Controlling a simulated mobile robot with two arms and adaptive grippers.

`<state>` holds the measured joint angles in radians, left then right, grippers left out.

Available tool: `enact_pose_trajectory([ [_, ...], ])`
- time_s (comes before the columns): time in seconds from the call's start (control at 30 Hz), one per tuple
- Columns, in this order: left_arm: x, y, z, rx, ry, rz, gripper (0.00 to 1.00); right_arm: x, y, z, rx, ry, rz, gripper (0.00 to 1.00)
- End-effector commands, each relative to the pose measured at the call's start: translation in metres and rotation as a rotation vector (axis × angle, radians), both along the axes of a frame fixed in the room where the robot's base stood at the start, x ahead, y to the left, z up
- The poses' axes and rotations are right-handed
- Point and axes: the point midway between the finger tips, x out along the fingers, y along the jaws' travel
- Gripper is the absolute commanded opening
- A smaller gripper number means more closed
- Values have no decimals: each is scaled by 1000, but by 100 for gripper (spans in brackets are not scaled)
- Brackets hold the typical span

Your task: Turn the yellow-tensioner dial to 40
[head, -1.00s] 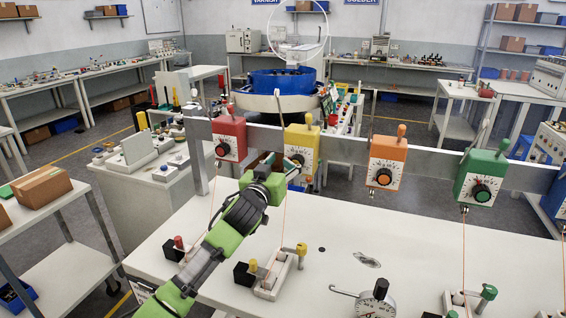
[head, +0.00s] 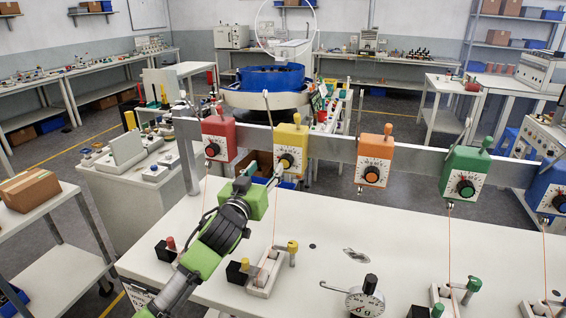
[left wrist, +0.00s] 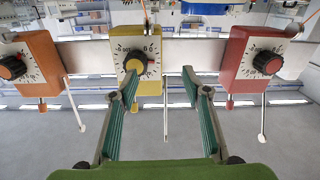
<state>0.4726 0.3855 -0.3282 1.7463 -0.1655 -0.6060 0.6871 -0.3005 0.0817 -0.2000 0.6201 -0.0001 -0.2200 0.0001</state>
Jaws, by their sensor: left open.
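The yellow tensioner (head: 290,137) hangs on the grey rail, with a black-rimmed dial (head: 286,161) on its white scale plate. In the left wrist view the dial (left wrist: 136,62) has a yellow centre; I cannot read its setting. My left gripper (head: 271,180) is just below and in front of the dial. In the left wrist view the open fingers (left wrist: 160,78) have nothing between them. The dial is off-centre there, by the left fingertip, which overlaps its lower edge; contact cannot be told. My right gripper is out of view.
The red tensioner (head: 218,135) and orange tensioner (head: 374,160) flank the yellow one, with green (head: 465,172) and blue (head: 549,188) ones farther right. Thin threads run down to fixtures on the white table (head: 210,225). A round gauge (head: 365,301) stands at the front.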

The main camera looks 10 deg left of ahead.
Motion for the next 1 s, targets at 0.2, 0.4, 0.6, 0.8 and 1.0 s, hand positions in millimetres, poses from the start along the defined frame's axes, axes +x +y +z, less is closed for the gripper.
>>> enact_pose_trajectory([
  [0.2, -16, 1, 0, 0, 1, 0, 44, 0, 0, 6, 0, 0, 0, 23],
  [0.4, -30, 2, 1, 0, 0, 1, 44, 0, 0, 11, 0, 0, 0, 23],
  [0.6, -44, 3, 0, 0, 1, 1, 44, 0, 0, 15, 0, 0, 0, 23],
  [0.8, -58, 4, 1, 0, 0, 1, 44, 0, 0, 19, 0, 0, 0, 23],
  [1.0, -72, 4, 0, 0, 1, 0, 44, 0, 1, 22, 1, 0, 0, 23],
])
